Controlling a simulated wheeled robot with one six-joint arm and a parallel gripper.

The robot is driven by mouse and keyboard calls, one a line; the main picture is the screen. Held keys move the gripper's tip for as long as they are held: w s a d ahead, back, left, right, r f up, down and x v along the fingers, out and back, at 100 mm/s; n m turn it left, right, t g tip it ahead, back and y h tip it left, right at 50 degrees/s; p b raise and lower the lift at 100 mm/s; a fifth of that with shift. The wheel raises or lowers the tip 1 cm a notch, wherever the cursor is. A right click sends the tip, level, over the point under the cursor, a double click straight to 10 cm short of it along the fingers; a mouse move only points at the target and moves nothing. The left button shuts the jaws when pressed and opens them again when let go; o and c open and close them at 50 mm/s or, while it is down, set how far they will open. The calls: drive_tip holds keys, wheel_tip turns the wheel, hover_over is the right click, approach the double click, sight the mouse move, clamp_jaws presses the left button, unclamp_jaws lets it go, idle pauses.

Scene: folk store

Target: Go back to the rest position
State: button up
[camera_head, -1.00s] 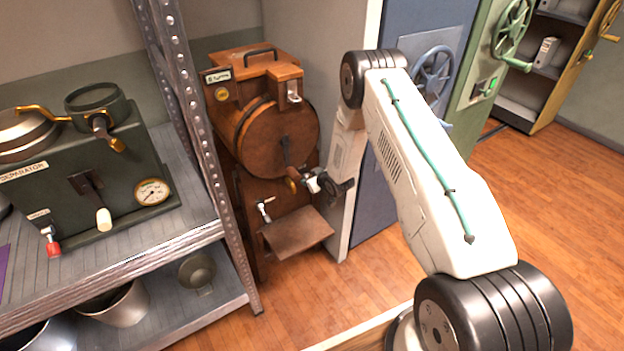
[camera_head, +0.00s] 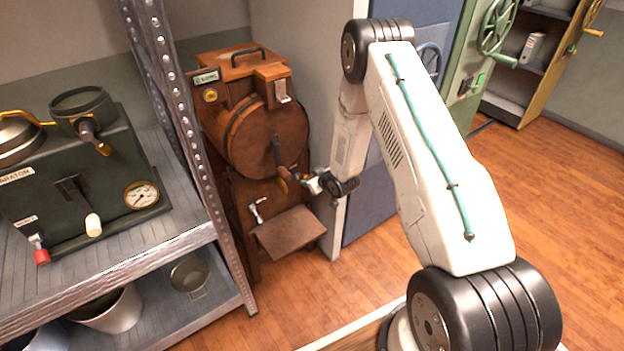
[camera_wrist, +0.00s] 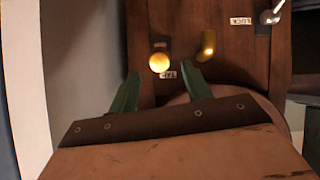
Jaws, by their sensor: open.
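My gripper (camera_head: 308,181) hangs at the end of my white arm, beside the front of a brown wooden machine (camera_head: 268,140) with a round drum. It is just right of the machine's lever handle (camera_head: 282,180) and looks apart from it. In the wrist view two green tapered fingers (camera_wrist: 161,92) stand spread with nothing between them. Their lower ends are hidden by a brown board with a riveted dark strip (camera_wrist: 165,119). Beyond them are a bright yellow knob (camera_wrist: 159,62) and a second yellow fitting (camera_wrist: 208,43) on wood.
A small wooden shelf (camera_head: 290,232) juts out below my gripper, with a silver tap (camera_head: 257,209) at its left. A metal rack (camera_head: 190,240) holding a dark separator (camera_head: 85,185) stands left. Blue and green cabinets with wheels stand behind my arm. Wooden floor (camera_head: 560,200) is clear at right.

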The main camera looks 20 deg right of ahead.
idle(0.3)
drive_tip(key=s+d+f+m+g+h, duration=0.1)
drive_tip(key=s+d+f+g+h, duration=0.15)
drive_tip(key=s+g, duration=0.55)
drive_tip(key=s+a+r+m+g, duration=0.1)
drive_tip(key=s+a+r+g, duration=0.1)
drive_tip(key=s+r, duration=0.95)
drive_tip(key=s+a+r+m+g, duration=0.2)
drive_tip(key=s+r, duration=0.5)
drive_tip(key=r, duration=0.9)
drive_tip(key=s+a+r+t, duration=0.1)
drive_tip(key=s+a+r, duration=0.2)
drive_tip(key=s+r, duration=0.7)
drive_tip(key=s+a+r+t, duration=0.1)
drive_tip(key=s+a+r, duration=0.3)
drive_tip(key=s+r, duration=0.6)
drive_tip(key=shift+s+a+t+y, duration=0.25)
drive_tip(key=shift+s+t+y, duration=0.05)
drive_tip(key=shift+y, duration=0.05)
